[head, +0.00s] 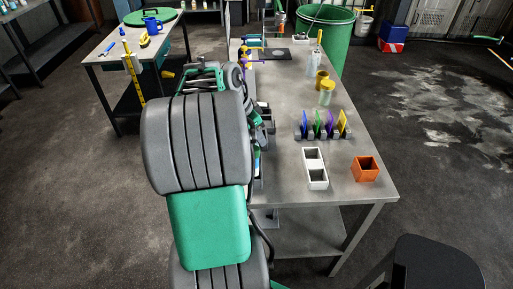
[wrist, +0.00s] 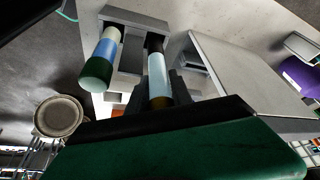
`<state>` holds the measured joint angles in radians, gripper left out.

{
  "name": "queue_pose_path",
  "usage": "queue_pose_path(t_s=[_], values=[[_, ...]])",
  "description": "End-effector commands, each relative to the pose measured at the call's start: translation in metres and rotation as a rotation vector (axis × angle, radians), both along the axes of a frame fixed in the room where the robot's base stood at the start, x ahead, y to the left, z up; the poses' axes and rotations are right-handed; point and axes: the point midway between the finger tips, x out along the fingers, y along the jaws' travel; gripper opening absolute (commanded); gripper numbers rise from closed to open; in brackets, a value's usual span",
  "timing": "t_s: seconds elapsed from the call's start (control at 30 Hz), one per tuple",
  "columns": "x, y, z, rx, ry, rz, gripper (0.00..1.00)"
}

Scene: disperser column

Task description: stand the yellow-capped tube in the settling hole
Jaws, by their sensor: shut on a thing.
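In the wrist view my gripper (wrist: 158,92) is shut on a pale blue tube (wrist: 158,72). A second tube (wrist: 98,66), with a dark green cap, stands in the rack to the left. I cannot tell which opening is the settling hole. In the head view my arm hides the gripper and the held tube.
The steel bench (head: 290,193) carries a white two-part box (head: 316,181), an orange box (head: 366,171), a holder with coloured plates (head: 322,133) and a yellow-lidded jar (head: 327,97). A black stool (head: 438,266) stands at the front right. The bench's front right corner is clear.

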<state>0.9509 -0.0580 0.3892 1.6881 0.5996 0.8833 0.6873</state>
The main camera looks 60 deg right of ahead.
Motion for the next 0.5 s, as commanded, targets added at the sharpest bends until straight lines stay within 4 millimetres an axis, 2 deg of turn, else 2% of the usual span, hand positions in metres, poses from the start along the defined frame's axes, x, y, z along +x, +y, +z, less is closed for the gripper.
queue_pose_path(t_s=[0.1, 0.2, 0.5], values=[[0.0, 0.001, -0.024, 0.002, 0.002, 0.001, 0.0], [0.0, 0.001, -0.036, 0.001, 0.0, 0.002, 0.0], [0.001, 0.0, -0.04, 0.001, -0.001, 0.002, 0.0]])
